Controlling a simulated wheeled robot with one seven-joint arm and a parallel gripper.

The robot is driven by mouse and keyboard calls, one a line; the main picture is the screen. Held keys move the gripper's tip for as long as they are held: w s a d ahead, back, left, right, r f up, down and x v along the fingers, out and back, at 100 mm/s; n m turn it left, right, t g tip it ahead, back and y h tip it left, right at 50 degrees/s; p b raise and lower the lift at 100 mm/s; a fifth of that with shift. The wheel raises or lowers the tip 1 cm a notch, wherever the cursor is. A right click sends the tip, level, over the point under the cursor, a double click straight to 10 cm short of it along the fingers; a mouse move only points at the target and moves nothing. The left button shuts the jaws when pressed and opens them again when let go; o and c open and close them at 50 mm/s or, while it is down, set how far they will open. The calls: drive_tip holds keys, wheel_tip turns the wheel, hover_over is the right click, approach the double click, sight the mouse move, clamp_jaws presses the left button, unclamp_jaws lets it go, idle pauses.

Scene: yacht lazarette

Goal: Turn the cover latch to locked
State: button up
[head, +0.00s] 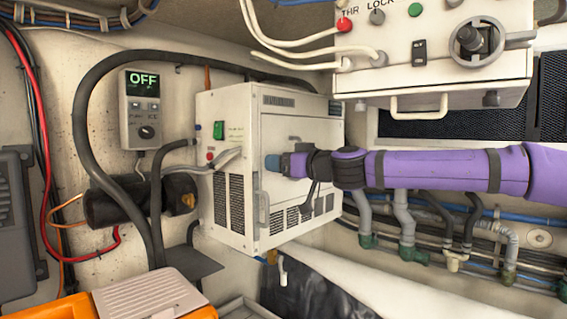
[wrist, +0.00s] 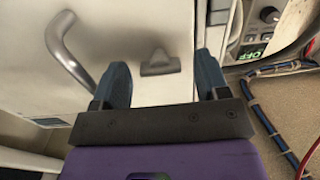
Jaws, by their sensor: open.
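The white cabinet (head: 234,175) has a front cover (head: 292,215) facing right in the head view. My gripper (head: 275,163), at the end of the purple arm, is at the cover's left part. In the wrist view the two blue fingers of my gripper (wrist: 162,66) are open and spread apart. The arm and gripper hide the latch in the head view.
A grey bar handle (wrist: 68,50) stands out from the cover left of the fingers; it also shows in the head view (head: 263,208). A wall controller (head: 143,108) reads OFF. A control box (head: 440,60) hangs above my arm. Hoses (head: 88,120) run left of the cabinet.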

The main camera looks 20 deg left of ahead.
drive_tip(key=c, duration=0.9)
drive_tip(key=shift+m, duration=9)
